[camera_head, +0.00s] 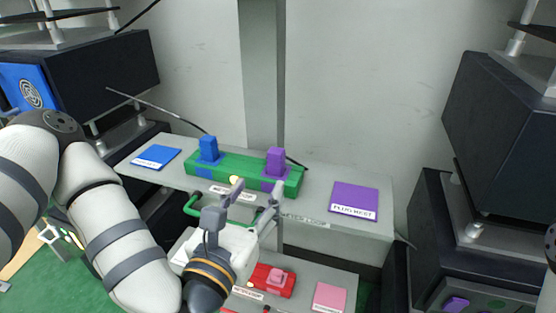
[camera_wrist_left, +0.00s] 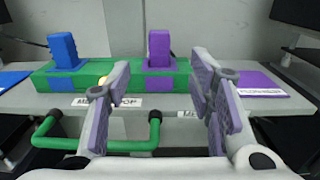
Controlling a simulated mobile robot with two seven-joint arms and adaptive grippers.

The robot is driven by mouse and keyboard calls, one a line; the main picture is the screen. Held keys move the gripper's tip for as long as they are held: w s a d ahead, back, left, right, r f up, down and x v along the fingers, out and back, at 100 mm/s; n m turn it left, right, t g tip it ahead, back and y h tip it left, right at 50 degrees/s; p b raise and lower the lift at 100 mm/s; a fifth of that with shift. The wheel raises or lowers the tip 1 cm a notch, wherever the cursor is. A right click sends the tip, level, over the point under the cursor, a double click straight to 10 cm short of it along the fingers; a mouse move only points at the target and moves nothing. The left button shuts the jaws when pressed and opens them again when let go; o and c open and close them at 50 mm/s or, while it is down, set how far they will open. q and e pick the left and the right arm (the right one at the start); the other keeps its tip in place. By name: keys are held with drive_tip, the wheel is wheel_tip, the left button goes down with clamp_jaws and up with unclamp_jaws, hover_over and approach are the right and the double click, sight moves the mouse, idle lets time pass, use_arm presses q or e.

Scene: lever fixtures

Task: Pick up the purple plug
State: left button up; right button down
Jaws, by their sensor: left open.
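The purple plug (camera_head: 275,161) stands upright in the right part of a green block (camera_head: 235,176) on a grey shelf. It also shows in the left wrist view (camera_wrist_left: 159,47), between and beyond my fingers. A blue plug (camera_head: 208,149) stands in the block's left part, and also shows in the left wrist view (camera_wrist_left: 63,48). My left gripper (camera_head: 256,199) is open and empty, in front of the block and apart from the purple plug. In the left wrist view, its two fingers (camera_wrist_left: 165,100) are spread wide. My right gripper is not in view.
A purple pad labelled PLUG REST (camera_head: 355,199) lies right of the block, a blue pad (camera_head: 156,157) left of it. A green handle (camera_wrist_left: 95,145) juts below the shelf front. A lower shelf holds a red block (camera_head: 262,281) and a pink pad (camera_head: 330,297). Dark cabinets flank both sides.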

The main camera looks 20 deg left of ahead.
sight(274, 164)
use_arm(q)
drive_tip(key=w+b, duration=0.1)
drive_tip(key=w+f+b, duration=0.1)
drive_tip(key=w+b, duration=0.1)
drive_tip(key=w, duration=0.1)
drive_tip(key=shift+w+a+f, duration=0.1)
drive_tip(key=shift+f, duration=0.15)
drive_tip(key=w, duration=0.1)
drive_tip(key=w+r, duration=0.1)
drive_tip(key=w, duration=0.1)
drive_tip(key=shift+w+r, duration=0.35)
drive_tip(key=shift+w, duration=0.05)
drive_tip(key=w, duration=0.3)
drive_tip(key=shift+w+d+f, duration=0.15)
drive_tip(key=shift+d+f, duration=0.05)
drive_tip(key=shift+f, duration=0.15)
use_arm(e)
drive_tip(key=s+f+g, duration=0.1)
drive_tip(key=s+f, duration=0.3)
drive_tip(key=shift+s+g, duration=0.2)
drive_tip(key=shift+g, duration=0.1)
